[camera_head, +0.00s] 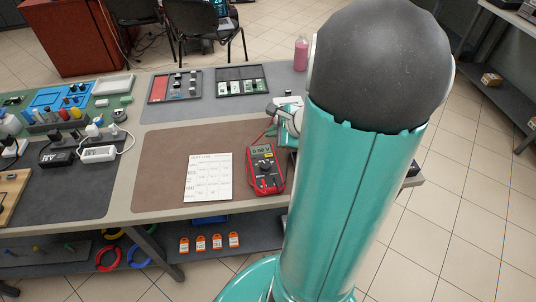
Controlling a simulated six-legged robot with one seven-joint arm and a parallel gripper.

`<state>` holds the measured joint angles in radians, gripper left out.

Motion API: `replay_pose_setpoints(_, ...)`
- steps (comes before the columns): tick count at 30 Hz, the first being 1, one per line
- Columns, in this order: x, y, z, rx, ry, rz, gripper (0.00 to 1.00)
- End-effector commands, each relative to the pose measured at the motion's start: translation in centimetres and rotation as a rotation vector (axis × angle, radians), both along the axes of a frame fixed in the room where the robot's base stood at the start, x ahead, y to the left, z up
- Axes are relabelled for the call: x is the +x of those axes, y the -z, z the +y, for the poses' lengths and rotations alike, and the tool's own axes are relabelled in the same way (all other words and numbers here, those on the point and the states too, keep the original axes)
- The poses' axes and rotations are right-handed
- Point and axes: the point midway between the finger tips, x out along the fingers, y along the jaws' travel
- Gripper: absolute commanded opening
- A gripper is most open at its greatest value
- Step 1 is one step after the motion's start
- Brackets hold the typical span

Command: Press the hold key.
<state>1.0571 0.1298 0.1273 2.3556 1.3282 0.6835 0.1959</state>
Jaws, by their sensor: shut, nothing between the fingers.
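A red multimeter (264,170) lies on the brown mat of the bench, its lit display showing about 0.00 V. Its keys are too small here to tell which one is the hold key. My gripper (273,109) shows in part just above and behind the multimeter, at the left edge of my large teal arm. It is shut and empty, apart from the multimeter's face as far as I can see. My arm hides part of the gripper and the bench to its right. A red lead runs up from the multimeter towards the gripper.
A white printed sheet (208,177) lies left of the multimeter. Two dark trays, one with red and grey parts (175,86) and one with white parts (242,81), stand behind. A pink bottle (301,54) stands at the back. The brown mat (160,165) is bare at left.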

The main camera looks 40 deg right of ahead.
Motion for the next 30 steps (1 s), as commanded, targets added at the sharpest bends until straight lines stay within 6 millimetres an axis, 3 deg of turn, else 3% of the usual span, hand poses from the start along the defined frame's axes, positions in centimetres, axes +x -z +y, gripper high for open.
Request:
replay_pose_setpoints(9, 0.0, 4.4, 0.3, 0.006, 0.001, 0.003, 0.00)
replay_pose_setpoints(15, 0.1, 6.3, 0.2, 0.004, -0.001, 0.001, 0.00)
replay_pose_setpoints(30, 0.1, 6.7, 0.2, 0.000, -0.001, 0.001, 0.00)
